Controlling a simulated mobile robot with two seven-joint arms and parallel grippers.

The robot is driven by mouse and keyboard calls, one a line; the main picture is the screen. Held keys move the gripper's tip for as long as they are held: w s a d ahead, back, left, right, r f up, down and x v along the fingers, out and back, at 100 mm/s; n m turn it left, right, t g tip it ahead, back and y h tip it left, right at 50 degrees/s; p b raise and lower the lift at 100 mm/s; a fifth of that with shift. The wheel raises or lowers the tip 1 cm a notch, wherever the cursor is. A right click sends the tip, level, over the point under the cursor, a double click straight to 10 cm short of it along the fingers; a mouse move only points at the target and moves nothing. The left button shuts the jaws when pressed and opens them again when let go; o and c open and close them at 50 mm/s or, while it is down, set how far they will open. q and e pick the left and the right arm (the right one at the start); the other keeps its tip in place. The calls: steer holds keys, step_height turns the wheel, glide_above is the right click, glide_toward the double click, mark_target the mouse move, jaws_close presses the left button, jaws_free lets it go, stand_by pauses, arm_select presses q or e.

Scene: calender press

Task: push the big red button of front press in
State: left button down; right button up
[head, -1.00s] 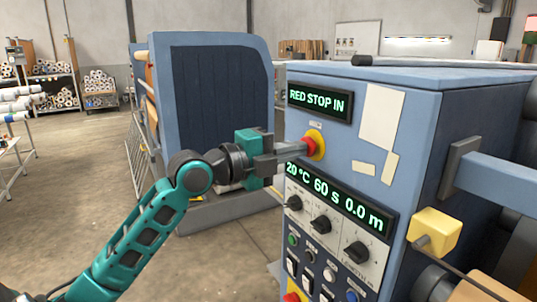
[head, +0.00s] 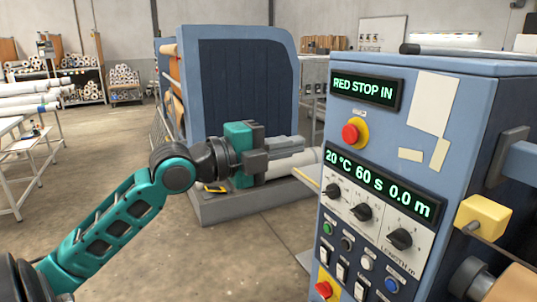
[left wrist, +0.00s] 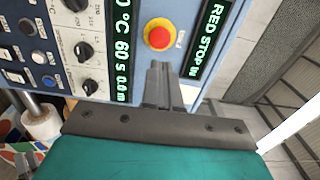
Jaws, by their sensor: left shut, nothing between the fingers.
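The big red button (head: 350,133) sits on a round yellow plate on the front face of the blue press cabinet (head: 470,120). Above it a display (head: 366,91) reads "RED STOP IN". In the left wrist view the red button (left wrist: 159,38) shows just beyond the fingertips. My left gripper (head: 302,150) is shut and empty, to the left of the button in the head view and apart from it. Its fingers also show in the left wrist view (left wrist: 158,66).
Below the button are a display (head: 382,184) reading "20 °C 60 s 0.0 m", several black knobs (head: 400,239) and small buttons. A second red button (head: 323,289) sits lower down. A yellow block (head: 484,216) juts out at right.

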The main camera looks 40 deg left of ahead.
arm_select(q)
steer(key=shift+b+v, duration=0.4)
steer(key=shift+v, duration=1.35)
arm_select(e)
steer(key=shift+w+a+f, duration=0.1)
steer(key=shift+w+a, duration=0.1)
steer(key=shift+a, duration=0.2)
arm_select(q)
steer(key=shift+f, duration=0.1)
arm_select(e)
steer(key=shift+d, duration=0.15)
